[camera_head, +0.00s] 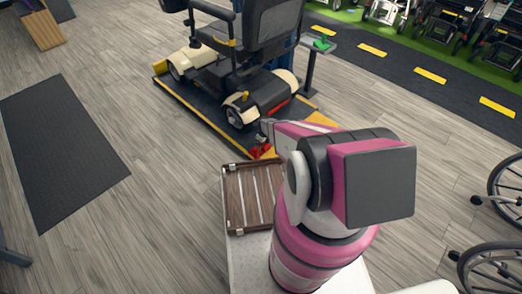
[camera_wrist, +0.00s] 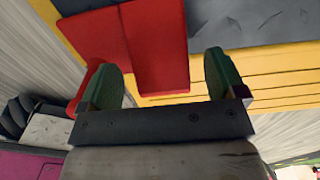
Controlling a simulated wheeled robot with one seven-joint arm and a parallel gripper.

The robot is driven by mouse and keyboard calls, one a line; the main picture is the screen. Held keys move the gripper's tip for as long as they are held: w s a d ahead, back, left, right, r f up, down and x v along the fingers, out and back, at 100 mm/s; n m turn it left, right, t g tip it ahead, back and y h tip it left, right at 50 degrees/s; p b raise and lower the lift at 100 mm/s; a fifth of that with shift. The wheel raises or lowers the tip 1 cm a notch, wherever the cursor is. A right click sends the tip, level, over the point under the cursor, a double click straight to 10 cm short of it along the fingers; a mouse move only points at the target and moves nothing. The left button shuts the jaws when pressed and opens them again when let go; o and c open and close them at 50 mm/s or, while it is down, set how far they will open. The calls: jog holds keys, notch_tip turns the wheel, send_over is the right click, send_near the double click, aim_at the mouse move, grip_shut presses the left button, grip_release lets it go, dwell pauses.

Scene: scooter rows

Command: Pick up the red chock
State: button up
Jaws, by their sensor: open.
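The red chock (camera_head: 260,150) lies at the near edge of the yellow-edged platform, behind the scooter's rear. In the wrist view the red chock (camera_wrist: 140,45) fills the upper middle, with a vertical crease or step between two faces. My gripper (camera_wrist: 165,80) is open, with its green-padded fingers apart. The chock's near part shows in the gap between the fingers, and the left finger overlaps some of the red. In the head view my gripper (camera_head: 266,130) is small and close beside the chock, partly hidden. I cannot tell whether the fingers touch it.
The scooter (camera_head: 240,60) stands on the dark platform (camera_head: 198,103) with yellow edges. A brown slatted tray (camera_head: 235,200) lies in front of my arm. A post with a green top (camera_head: 321,45) stands right of the scooter. Wheelchair wheels (camera_head: 505,190) are at the right. A dark mat (camera_head: 60,150) lies left on open floor.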

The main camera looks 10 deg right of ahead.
notch_tip(320, 180, down, 2)
jog(key=c, duration=1.2)
jog(key=shift+r, duration=0.15)
